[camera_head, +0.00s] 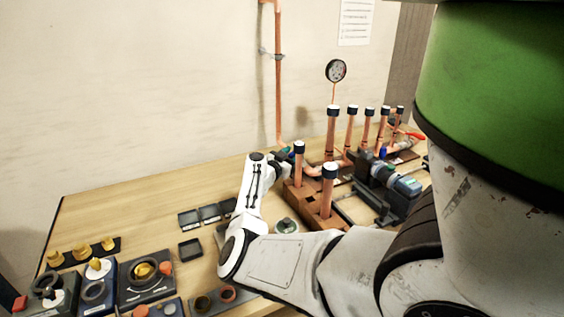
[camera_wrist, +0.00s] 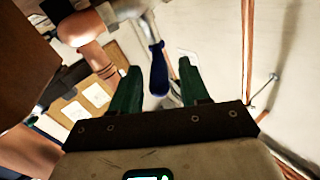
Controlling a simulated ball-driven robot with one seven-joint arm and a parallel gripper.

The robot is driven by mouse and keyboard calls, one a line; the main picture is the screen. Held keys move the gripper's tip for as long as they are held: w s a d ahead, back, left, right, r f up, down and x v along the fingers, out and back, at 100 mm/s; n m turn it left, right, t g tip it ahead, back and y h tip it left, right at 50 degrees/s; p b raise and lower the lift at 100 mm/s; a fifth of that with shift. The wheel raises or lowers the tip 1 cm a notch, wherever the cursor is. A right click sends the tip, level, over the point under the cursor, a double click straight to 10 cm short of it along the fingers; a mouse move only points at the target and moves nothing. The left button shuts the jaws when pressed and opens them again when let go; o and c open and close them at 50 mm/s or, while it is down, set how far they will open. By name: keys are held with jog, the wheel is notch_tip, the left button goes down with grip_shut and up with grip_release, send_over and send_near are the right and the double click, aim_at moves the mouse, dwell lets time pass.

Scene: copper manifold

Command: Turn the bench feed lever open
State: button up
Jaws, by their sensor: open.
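In the wrist view a lever with a dark blue grip (camera_wrist: 158,68) hangs from a silver metal valve body (camera_wrist: 128,8) at the top. My gripper (camera_wrist: 160,84) is open, with one green finger on each side of the blue grip's lower end in the picture. I cannot tell whether the grip is between the fingers in depth or beyond them; no contact shows. In the head view my arm reaches to the foot of the wall's copper pipe (camera_head: 278,80). The fingers and the lever are not clear there.
Capped copper pipes (camera_head: 332,130) rise from brown blocks (camera_head: 298,192) right of my wrist. A clamp fixture (camera_head: 398,182) and a red lever (camera_head: 415,135) stand further right. Black trays (camera_head: 190,249) and knob boxes (camera_head: 146,272) lie left. The back-left bench (camera_head: 130,205) is clear.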

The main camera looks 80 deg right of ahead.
jog(key=v, duration=0.8)
jog(key=shift+p, duration=0.4)
